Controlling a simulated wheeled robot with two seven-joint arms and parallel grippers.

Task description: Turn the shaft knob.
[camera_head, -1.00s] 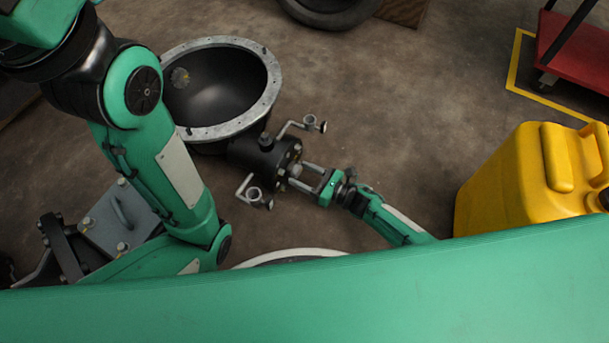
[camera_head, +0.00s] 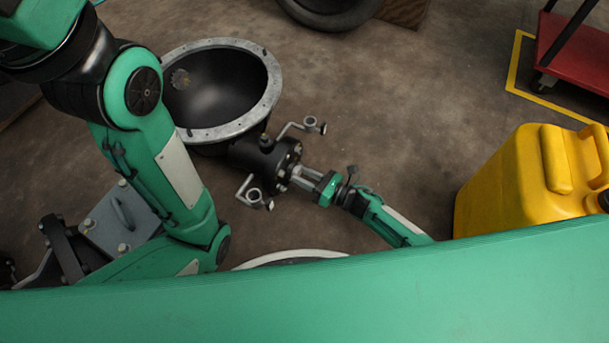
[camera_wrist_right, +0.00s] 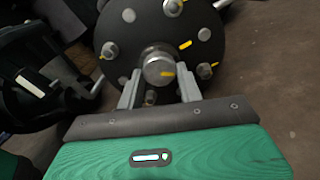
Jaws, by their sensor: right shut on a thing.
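The shaft knob (camera_wrist_right: 158,68) is a round silver stub with a yellow mark, at the centre of a dark bolted flange in the right wrist view. My right gripper (camera_wrist_right: 160,90) has its two fingers on either side of it and is shut on it. In the head view my right gripper (camera_head: 303,178) reaches from the lower right to the flange (camera_head: 286,160) of the black housing, and the knob is mostly hidden between the fingers. My left arm (camera_head: 165,165) shows at left, but its gripper is not in view.
A wide black bell housing with a grey rim (camera_head: 272,85) joins the shaft housing. Bent silver pipes (camera_head: 302,125) stick out around the flange. A yellow canister (camera_head: 530,180) stands at right, with a red cart (camera_head: 575,55) behind it. Bare floor lies between.

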